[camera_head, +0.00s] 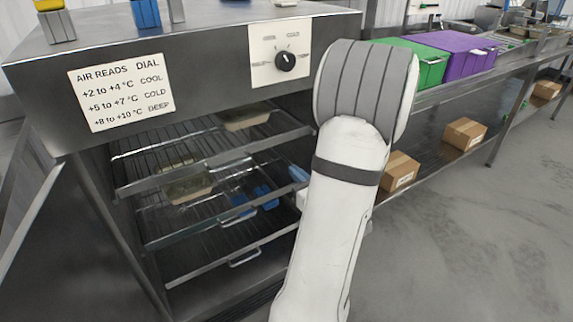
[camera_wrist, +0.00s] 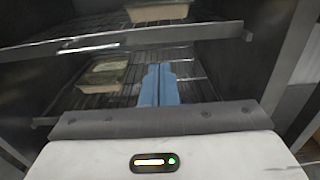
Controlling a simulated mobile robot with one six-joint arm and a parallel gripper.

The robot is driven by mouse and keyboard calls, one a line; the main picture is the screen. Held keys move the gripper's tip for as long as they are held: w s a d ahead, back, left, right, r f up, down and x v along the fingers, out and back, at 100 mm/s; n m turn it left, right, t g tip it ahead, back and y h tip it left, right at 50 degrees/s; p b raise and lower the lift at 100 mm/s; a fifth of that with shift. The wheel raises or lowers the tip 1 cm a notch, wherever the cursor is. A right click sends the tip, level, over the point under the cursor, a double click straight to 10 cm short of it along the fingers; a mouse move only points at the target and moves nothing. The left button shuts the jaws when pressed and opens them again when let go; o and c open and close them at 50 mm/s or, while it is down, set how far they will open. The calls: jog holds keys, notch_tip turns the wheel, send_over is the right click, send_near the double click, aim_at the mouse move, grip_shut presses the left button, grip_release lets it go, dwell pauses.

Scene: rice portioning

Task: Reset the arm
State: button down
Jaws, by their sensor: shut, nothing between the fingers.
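My gripper (camera_wrist: 159,70) shows in the wrist view as two blue fingers side by side, shut and empty. It points into the open cabinet (camera_head: 205,60), toward a wire shelf. In the head view my white arm hides most of the gripper. A shallow food tray (camera_wrist: 104,74) lies on the shelf left of the fingers, apart from them; it also shows in the head view (camera_head: 187,188). Another tray (camera_wrist: 158,12) sits on the shelf above, seen in the head view too (camera_head: 246,119).
The cabinet front has a dial (camera_head: 285,61) and a printed temperature sign (camera_head: 121,91). Its door (camera_head: 75,245) stands open at left. Green (camera_head: 428,62) and purple (camera_head: 462,52) crates stand on a bench at right, with cardboard boxes (camera_head: 465,133) below. The floor at right is clear.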

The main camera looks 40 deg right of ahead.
jog(key=shift+s+a, duration=0.1)
jog(key=shift+s, duration=0.2)
jog(key=w+a+r+n+g+y+p, duration=0.25)
jog(key=a+n+y, duration=0.35)
jog(key=a, duration=0.4)
jog(key=w+a+r+n+g+y+p, duration=0.2)
jog(key=w+a+r+n+y, duration=0.15)
jog(key=a+n+y, duration=0.55)
jog(key=s+a+r+n+g+h+p, duration=0.2)
jog(key=s+a+n+g+p, duration=0.1)
jog(key=s+a+n+g, duration=0.35)
jog(key=s+a+r+n+g+h+p, duration=0.25)
jog(key=s+a+n+g, duration=0.2)
jog(key=a+n, duration=0.4)
notch_tip(320, 180, up, 7)
jog(key=n+h+p, duration=0.3)
jog(key=n+h, duration=0.3)
jog(key=n, duration=0.2)
jog(key=shift+s+d+f+n+p, duration=0.2)
jog(key=shift+s+d+n+p, duration=0.1)
jog(key=shift+s+d+p, duration=0.1)
